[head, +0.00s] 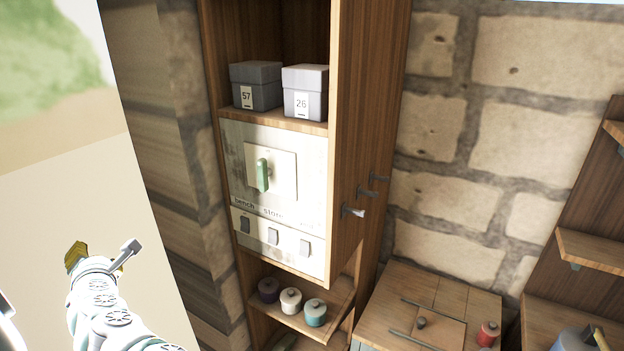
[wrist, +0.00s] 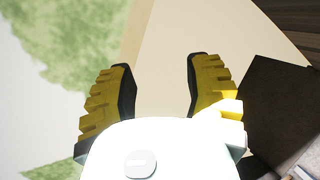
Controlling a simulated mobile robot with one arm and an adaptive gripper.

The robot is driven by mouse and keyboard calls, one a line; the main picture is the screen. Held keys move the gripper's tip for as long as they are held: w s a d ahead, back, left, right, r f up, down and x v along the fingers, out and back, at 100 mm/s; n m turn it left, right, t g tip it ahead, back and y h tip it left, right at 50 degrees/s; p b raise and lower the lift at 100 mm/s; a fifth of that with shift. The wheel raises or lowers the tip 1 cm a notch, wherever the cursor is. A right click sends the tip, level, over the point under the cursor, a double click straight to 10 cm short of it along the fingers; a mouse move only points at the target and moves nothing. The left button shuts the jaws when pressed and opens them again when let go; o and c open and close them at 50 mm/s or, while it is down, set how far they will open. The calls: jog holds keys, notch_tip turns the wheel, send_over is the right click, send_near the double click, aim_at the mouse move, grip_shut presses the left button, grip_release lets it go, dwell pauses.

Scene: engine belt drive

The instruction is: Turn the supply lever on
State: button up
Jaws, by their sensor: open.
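A green lever (head: 263,175) stands roughly upright on a pale square plate (head: 285,163) in the head view. The plate is on a white panel (head: 308,200) set in a tall wooden cabinet (head: 368,110). Lettering under the plate reads "bench" and "store". My gripper (head: 97,258) is at the lower left of the head view, well to the left of the lever and apart from it. In the wrist view my gripper (wrist: 163,85) has its two yellow fingers spread with nothing between them. The lever does not show in the wrist view.
Two grey boxes (head: 256,88) sit on the shelf above, and lidded pots (head: 290,300) on the shelf below. Dark hooks (head: 353,211) stick out from the cabinet's right side. A wooden chest (head: 450,300) stands at right.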

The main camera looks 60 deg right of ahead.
jog(key=s+d+g+h+b, duration=0.25)
jog(key=d+h, duration=0.35)
jog(key=d, duration=0.4)
jog(key=m+g+h+b, duration=0.25)
jog(key=g+h, duration=0.45)
jog(key=g, duration=0.4)
send_near(261, 171)
jog(key=shift+w+d+p, duration=0.2)
jog(key=shift+d+p, duration=1.1)
jog(key=shift+d, duration=1.6)
jog(key=shift+s+d+f+b, duration=0.15)
jog(key=shift+d+b, duration=0.2)
jog(key=shift+d, duration=0.4)
jog(key=shift+w+d+b, duration=0.2)
jog(key=shift+d+b, duration=0.1)
jog(key=shift+d, duration=0.4)
jog(key=shift+d+b, duration=0.35)
jog(key=shift+d, duration=0.3)
jog(key=shift+w+d, duration=0.15)
jog(key=shift+d, duration=0.4)
